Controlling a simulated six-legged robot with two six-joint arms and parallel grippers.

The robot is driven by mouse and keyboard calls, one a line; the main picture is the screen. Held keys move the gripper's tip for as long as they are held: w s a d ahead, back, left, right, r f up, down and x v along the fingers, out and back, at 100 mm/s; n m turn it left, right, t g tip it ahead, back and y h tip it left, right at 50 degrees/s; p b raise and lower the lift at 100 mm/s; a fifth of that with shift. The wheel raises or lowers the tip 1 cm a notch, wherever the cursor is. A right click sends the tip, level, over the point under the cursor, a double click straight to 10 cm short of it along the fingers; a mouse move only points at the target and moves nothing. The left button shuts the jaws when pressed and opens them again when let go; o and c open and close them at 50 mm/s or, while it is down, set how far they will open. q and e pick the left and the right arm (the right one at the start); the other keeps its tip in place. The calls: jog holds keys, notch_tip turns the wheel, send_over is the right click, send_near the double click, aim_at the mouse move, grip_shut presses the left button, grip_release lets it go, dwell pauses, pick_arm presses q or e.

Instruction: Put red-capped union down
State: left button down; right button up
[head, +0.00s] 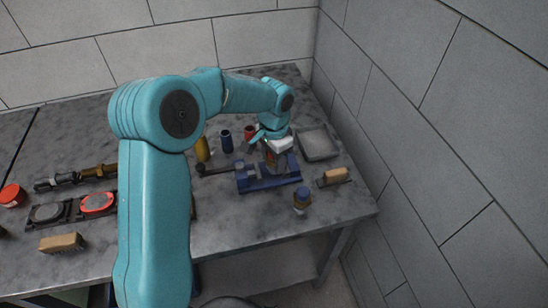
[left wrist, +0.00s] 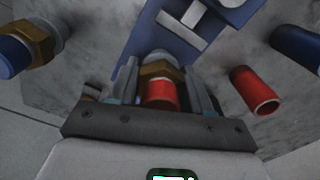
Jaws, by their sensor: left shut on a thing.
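My left gripper (head: 268,154) reaches over the back of the blue fixture (head: 256,185) on the grey bench. In the left wrist view its fingers (left wrist: 162,80) are shut on the red-capped union (left wrist: 160,95), with the red cap toward the camera and a brass hex nut beyond it. In the head view the union is mostly hidden by the gripper. The blue fixture also shows in the left wrist view (left wrist: 160,42), just beyond the union; I cannot tell whether they touch. My right gripper is not in view.
A blue-capped union (head: 302,200) stands right of the fixture. A wood-handled brush (head: 333,177) and a grey tray (head: 318,144) lie further right. Red (head: 250,132), blue (head: 227,141) and yellow (head: 203,149) cylinders stand behind. Bench is clear at front right.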

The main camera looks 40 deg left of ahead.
pick_arm(q)
jog(key=shift+d+r, duration=0.1)
jog(key=shift+c, duration=2.4)
grip_release()
jog(key=shift+f, duration=0.2)
jog(key=shift+r, duration=0.35)
notch_tip(320, 180, up, 12)
jog(key=shift+f, duration=0.1)
